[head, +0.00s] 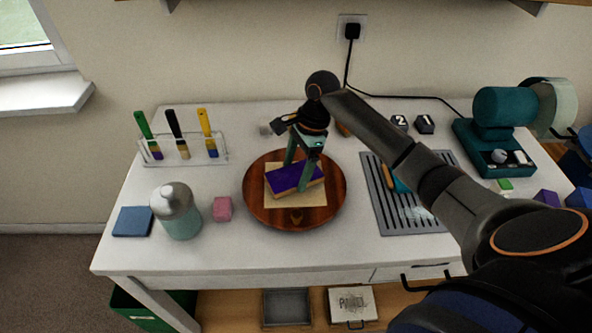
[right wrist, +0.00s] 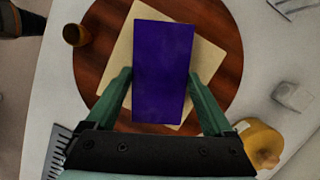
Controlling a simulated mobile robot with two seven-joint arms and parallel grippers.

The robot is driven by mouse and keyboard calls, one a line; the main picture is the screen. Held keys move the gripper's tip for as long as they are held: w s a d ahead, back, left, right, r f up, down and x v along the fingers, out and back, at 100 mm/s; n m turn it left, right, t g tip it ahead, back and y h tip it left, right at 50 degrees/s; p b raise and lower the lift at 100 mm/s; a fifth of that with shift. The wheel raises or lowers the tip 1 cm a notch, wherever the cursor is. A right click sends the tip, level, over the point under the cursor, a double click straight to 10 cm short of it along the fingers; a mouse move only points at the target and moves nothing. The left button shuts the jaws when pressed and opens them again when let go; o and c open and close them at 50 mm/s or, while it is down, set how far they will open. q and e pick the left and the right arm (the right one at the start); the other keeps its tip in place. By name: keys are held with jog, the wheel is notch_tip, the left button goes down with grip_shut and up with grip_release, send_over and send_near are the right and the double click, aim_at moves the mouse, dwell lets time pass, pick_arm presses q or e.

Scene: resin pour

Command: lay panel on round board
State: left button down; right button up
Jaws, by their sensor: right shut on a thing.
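The round board (head: 258,207) is a reddish-brown wooden disc on the white table. It also shows in the right wrist view (right wrist: 225,25). A cream square sheet or panel (head: 313,200) lies on it, and shows turned at an angle in the right wrist view (right wrist: 122,50). My right gripper (head: 296,178) is above the board, shut on a block (head: 288,176) with a purple top and tan side. In the right wrist view the purple top (right wrist: 163,70) lies between the fingers (right wrist: 160,95) and covers much of the cream square. I cannot tell whether the block touches it. My left gripper is out of view.
A bottle (head: 177,212), pink block (head: 222,209) and blue square (head: 133,221) stand left. A brush rack (head: 183,150) is behind them. A slotted grey mat (head: 405,218) lies right of the board. A box marked PANEL (head: 352,304) sits below the table.

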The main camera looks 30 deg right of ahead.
jog(key=shift+f, duration=0.3)
jog(key=shift+f, duration=0.15)
jog(key=o, duration=1.2)
jog(key=shift+c, duration=0.2)
jog(key=v, duration=1.2)
jog(key=shift+a, duration=0.1)
